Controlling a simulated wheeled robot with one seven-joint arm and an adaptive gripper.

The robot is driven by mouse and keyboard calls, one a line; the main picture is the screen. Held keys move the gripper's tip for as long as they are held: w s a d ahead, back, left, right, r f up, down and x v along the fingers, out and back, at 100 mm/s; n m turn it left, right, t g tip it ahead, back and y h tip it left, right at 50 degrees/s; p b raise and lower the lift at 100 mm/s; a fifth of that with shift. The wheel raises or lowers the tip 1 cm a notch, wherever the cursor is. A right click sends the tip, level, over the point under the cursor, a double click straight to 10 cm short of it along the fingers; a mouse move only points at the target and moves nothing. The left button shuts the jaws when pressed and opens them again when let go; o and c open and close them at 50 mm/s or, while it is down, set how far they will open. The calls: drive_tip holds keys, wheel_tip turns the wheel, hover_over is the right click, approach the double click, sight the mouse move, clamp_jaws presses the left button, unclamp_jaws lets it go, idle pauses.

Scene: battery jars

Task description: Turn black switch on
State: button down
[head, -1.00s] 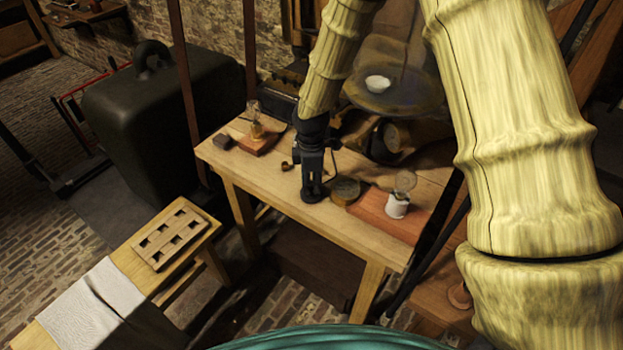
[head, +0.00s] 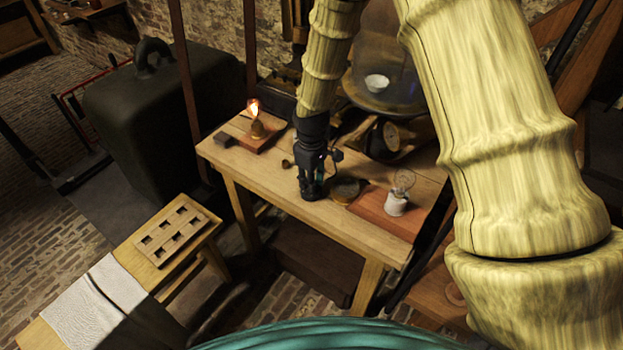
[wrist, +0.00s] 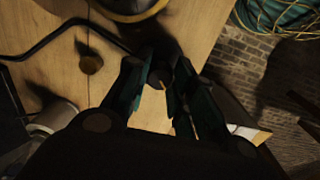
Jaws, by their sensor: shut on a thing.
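My gripper (head: 312,183) points down at the front middle of the wooden table (head: 265,182). Its fingers are closed around a small black thing at the tabletop, which appears to be the black switch (head: 308,195). The fingers hide most of it, so its lever position cannot be read. In the wrist view the fingers (wrist: 163,82) converge on a dark shape, with bare wood showing between them. A bulb on a wooden base (head: 255,116) at the table's left is glowing. The bulb in a white socket (head: 397,203) at the right looks unlit.
A round brass-rimmed object (head: 346,188) stands close to the right of my gripper. A small brown knob (head: 287,164) and a dark block (head: 224,140) lie to its left. A glass dome (head: 388,75) stands behind. The table's front edge is near the fingers.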

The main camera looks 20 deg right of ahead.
idle(0.5)
drive_tip(key=c, duration=1.2)
unclamp_jaws()
drive_tip(key=shift+r, duration=0.1)
wheel_tip(320, 180, up, 12)
drive_tip(key=shift+d+f, duration=0.1)
